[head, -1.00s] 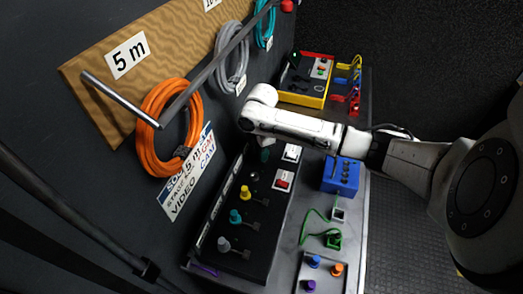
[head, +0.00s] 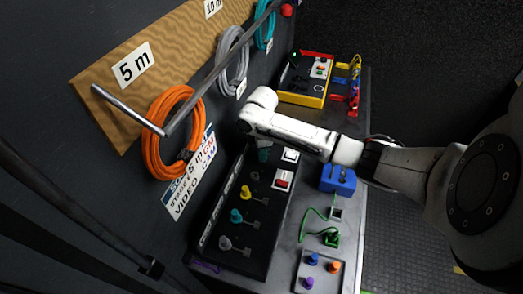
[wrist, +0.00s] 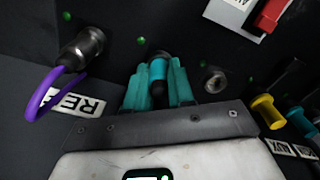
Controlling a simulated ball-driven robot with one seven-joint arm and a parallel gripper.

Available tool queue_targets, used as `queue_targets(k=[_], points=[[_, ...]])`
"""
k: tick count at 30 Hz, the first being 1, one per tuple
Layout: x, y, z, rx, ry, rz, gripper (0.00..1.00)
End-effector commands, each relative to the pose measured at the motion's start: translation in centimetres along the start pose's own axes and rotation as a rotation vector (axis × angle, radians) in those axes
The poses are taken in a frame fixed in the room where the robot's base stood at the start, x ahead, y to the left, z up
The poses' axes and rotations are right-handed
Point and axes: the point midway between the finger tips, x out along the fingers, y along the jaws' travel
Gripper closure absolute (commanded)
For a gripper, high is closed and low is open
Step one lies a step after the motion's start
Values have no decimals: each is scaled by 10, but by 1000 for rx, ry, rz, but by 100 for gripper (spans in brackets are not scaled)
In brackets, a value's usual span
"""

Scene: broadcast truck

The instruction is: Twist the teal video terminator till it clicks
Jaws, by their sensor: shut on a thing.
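The teal video terminator (wrist: 158,72) shows in the wrist view as a short teal cylinder with a dark end, against the black panel. My gripper (wrist: 158,88) has its teal fingers on either side of it, shut on it. The terminator's far end meets the panel, but its seat is partly hidden. In the head view my gripper (head: 264,154) is at the far part of the black panel (head: 228,247), largely covered by my arm; the held terminator cannot be made out there.
In the wrist view a metal connector with a purple loop (wrist: 85,45) is left of my gripper, and a bare socket (wrist: 213,80) is close on its right. Yellow (wrist: 265,110) and teal (wrist: 300,120) plugs are further right. A blue box (head: 338,180) stands beside the panel.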

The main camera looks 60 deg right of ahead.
Motion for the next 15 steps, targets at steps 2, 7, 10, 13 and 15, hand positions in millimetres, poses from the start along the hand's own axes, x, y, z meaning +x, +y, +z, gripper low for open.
queue_targets(k=[2, 7, 10, 13, 15], points=[[1, 0, 0, 0, 0, -1, 99], [1, 0, 0, 4, 0, -1, 99], [0, -1, -1, 44, 3, -3, 99], [1, 0, 0, 64, 1, -1, 71], [1, 0, 0, 63, 1, -1, 64]])
